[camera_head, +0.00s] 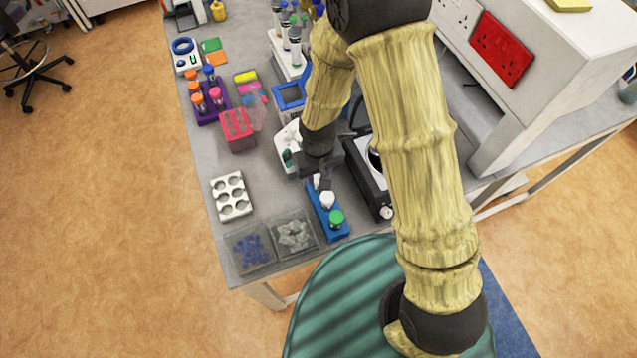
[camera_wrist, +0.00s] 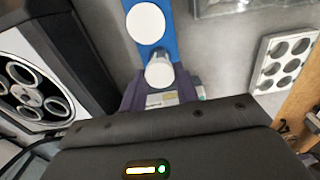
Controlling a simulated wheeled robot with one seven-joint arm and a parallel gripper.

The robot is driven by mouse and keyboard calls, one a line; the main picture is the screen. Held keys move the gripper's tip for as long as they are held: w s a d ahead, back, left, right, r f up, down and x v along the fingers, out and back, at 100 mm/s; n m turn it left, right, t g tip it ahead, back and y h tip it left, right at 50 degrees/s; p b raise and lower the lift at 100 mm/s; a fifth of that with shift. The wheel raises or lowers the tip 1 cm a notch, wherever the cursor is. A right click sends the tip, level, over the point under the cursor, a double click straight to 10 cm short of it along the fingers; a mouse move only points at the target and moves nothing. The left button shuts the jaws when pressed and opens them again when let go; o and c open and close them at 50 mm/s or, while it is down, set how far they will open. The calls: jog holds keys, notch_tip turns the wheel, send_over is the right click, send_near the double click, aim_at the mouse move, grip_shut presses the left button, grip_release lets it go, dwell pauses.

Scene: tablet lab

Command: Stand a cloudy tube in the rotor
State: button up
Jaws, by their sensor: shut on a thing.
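My gripper (camera_head: 322,182) is at the far end of the blue rack (camera_head: 325,213), pointing down. In the wrist view its fingers (camera_wrist: 160,92) are closed around a pale, white-topped tube (camera_wrist: 158,72). I cannot tell whether this tube's foot is still in the rack. A white-capped tube (camera_head: 327,200) and a green-capped tube (camera_head: 337,217) stand in the rack. The rotor (camera_wrist: 35,90), with several round holes, lies left in the wrist view inside the dark-rimmed centrifuge (camera_head: 366,185). My arm hides much of it in the head view.
A white holed block (camera_head: 231,196) stands at the left bench edge. Two clear trays of small parts, one blue (camera_head: 251,248) and one clear (camera_head: 295,234), lie at the front. A red rack (camera_head: 237,130) and purple rack (camera_head: 210,104) stand behind. Bench between block and blue rack is free.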

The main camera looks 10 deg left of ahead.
jog(key=shift+r+p, duration=2.85)
jog(key=shift+r, duration=0.95)
